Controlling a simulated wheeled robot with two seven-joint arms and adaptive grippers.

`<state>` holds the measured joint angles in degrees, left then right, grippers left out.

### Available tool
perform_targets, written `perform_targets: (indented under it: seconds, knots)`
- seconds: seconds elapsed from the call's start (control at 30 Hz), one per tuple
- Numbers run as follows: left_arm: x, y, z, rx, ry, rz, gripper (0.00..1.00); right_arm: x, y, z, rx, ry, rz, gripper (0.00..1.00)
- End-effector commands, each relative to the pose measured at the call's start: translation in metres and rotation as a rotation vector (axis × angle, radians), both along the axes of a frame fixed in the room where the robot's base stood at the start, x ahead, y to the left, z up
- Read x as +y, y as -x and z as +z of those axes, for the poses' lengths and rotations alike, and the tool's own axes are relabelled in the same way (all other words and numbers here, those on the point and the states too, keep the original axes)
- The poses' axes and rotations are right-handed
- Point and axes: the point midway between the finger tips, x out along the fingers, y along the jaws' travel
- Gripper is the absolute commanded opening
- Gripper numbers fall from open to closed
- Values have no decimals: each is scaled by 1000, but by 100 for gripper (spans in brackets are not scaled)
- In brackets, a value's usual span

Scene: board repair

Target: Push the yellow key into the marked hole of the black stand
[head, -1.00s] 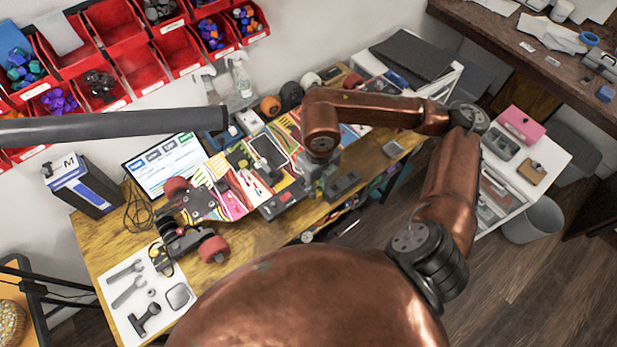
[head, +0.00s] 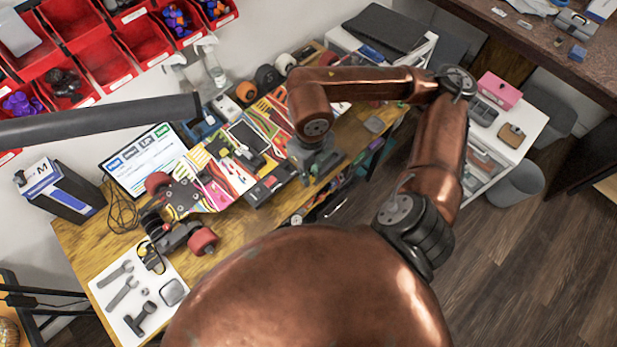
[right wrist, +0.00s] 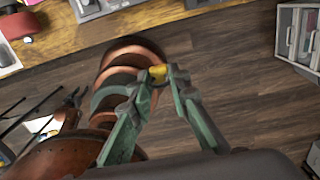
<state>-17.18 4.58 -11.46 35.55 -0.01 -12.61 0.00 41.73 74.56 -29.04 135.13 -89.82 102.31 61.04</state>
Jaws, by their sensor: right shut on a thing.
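The yellow key (right wrist: 158,72) is held between the fingertips of my right gripper (right wrist: 157,78), which is shut on it; only a small yellow end shows. In the head view my right gripper (head: 316,176) hangs at the front edge of the workbench, and the key cannot be made out there. A low black box with a red part (head: 268,188), possibly the stand, lies on the bench left of the gripper, apart from it. Its marked hole cannot be made out. In the right wrist view the key is over the floor, off the bench edge. My left gripper is not seen.
The wooden workbench (head: 235,238) carries a skateboard deck with red wheels (head: 202,241), a tablet (head: 143,158) and a white sheet with tools (head: 118,300). Red bins (head: 110,65) hang behind. A white drawer cabinet (head: 525,118) stands right. Floor in front is free.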

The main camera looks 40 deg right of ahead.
Motion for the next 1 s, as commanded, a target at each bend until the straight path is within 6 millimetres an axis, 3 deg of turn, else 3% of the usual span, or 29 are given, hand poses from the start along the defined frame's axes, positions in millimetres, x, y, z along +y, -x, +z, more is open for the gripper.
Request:
perform_targets:
  seconds: [1.0]
  knots:
    - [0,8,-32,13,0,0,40,-62,-47,-1,2,0,-1,0]
